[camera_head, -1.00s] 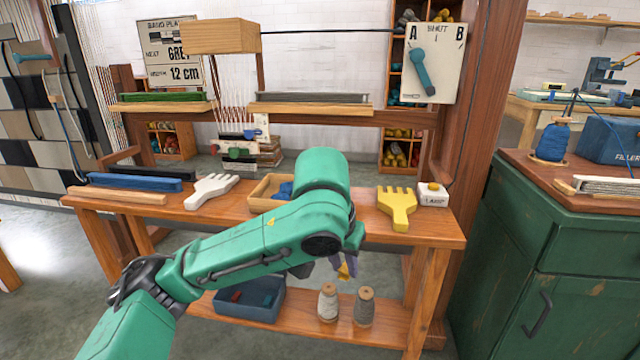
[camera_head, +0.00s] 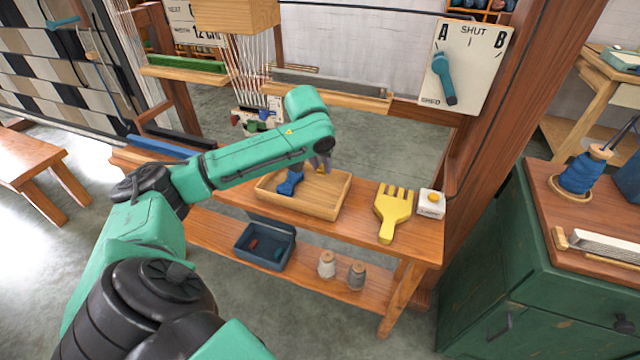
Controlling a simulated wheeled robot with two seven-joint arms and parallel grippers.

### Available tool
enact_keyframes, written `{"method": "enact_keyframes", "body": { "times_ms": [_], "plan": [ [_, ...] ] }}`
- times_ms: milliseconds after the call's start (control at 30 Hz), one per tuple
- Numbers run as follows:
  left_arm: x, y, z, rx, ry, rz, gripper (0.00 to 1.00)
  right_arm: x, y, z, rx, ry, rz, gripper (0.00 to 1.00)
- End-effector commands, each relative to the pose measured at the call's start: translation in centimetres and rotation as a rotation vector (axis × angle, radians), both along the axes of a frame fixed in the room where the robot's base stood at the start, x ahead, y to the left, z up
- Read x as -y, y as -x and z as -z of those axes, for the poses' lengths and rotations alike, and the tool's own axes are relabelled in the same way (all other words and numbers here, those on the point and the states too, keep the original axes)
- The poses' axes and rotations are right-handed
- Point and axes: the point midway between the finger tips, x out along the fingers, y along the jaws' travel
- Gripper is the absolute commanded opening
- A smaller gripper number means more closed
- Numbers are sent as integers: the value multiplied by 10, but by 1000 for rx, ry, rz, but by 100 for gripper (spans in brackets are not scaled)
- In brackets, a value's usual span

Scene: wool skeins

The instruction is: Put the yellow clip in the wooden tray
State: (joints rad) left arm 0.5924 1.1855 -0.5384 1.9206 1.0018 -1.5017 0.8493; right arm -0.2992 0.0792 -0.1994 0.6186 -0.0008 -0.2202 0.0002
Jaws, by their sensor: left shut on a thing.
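My left gripper (camera_head: 322,163) hangs over the back part of the wooden tray (camera_head: 328,208), its fingers pointing down. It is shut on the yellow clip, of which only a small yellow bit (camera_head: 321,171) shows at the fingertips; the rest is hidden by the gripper. I cannot tell whether the clip touches the tray floor. My right gripper is not in view.
A yellow comb (camera_head: 394,208) and a white box with a yellow button (camera_head: 431,203) stand right of the tray. A blue bin (camera_head: 264,243) and two spools (camera_head: 327,264) are on the lower shelf. A loom beam (camera_head: 335,92) crosses behind my forearm.

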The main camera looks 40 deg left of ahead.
Motion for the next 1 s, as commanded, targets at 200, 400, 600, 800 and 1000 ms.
{"method": "enact_keyframes", "body": {
  "times_ms": [200,400,600,800,1000],
  "plan": [
    [0,0,42,-1,0,0,0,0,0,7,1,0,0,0],
    [0,0,86,-2,1,-1,0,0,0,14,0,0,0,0],
    [0,0,92,2,1,-1,0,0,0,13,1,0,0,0],
    [1,0,95,1,1,0,0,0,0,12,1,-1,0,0],
    [1,0,95,1,1,0,56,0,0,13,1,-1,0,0]
  ]
}}
